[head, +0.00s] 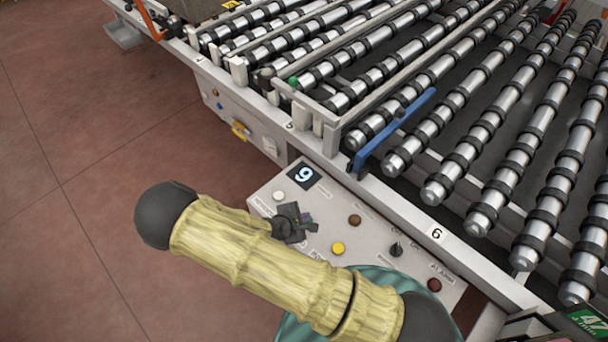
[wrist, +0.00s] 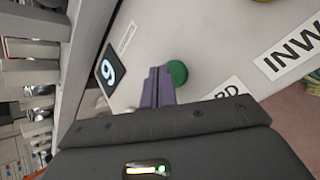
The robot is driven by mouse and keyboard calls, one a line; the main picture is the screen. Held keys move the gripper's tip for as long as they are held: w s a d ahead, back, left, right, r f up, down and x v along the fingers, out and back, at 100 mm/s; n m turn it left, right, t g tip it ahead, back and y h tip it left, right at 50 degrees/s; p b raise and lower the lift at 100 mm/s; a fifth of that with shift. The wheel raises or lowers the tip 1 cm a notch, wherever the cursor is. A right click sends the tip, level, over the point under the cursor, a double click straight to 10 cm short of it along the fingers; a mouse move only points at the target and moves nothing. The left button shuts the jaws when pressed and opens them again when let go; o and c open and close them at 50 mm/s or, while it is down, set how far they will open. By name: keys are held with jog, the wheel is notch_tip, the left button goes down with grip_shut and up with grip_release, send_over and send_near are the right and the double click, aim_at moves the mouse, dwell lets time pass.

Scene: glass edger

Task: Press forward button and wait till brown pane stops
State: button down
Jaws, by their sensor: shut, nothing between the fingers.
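The control panel (head: 330,215) lies below the roller conveyor. My gripper (head: 305,222) is over its left part, fingers closed and empty. In the wrist view, the purple fingertips (wrist: 158,88) are just left of a green button (wrist: 177,73); I cannot tell whether they touch it. A label ending in "RD" (wrist: 228,92) sits beside that button, its start hidden by my gripper. Another label begins "INW" (wrist: 292,52). In the head view the green button is hidden behind my gripper. I cannot make out a brown pane in either view.
The panel also has a display reading 9 (head: 304,174), a white button (head: 279,196), a yellow button (head: 338,249), a brown button (head: 355,220), a black knob (head: 396,249) and a dark red button (head: 434,285). Conveyor rollers (head: 470,150) fill the upper right. Open floor lies left.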

jog(key=shift+r+p, duration=2.7)
jog(key=shift+r, duration=0.3)
jog(key=s+d+r+m+g+y+b, duration=0.1)
jog(key=d+r+m+g+y+b, duration=0.35)
jog(key=r+m, duration=0.95)
jog(key=s+d+r+m+y, duration=0.1)
jog(key=s+d+r+m, duration=0.4)
jog(key=d+r, duration=0.6)
jog(key=shift+s+r+p, duration=0.3)
jog(key=shift+s+r, duration=0.1)
jog(key=shift+s, duration=0.45)
dwell(1.7)
